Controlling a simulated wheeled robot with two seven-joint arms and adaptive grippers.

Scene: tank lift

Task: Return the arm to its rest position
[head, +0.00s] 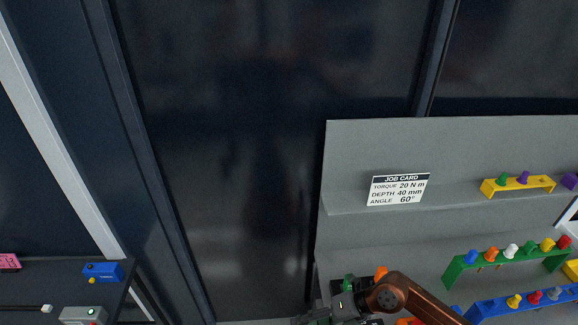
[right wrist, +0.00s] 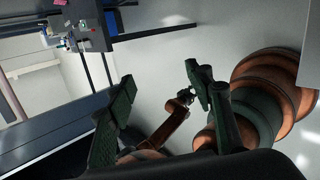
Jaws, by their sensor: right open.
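My right arm (head: 420,299), copper and dark, comes in at the bottom of the head view from the lower right. Its gripper (head: 318,318) is partly cut off by the bottom edge. In the right wrist view the same gripper (right wrist: 159,74) shows two dark green fingers spread apart with nothing between them. Copper arm links (right wrist: 270,90) show beyond the fingers, over a pale floor. My left gripper cannot be made out.
A grey stepped rack (head: 380,145) at right bears a job card (head: 398,189), a yellow peg block (head: 518,186), a green one (head: 455,272) and a blue one (head: 490,308). A dark table with a blue item (head: 103,271) stands lower left. Dark panels fill the back.

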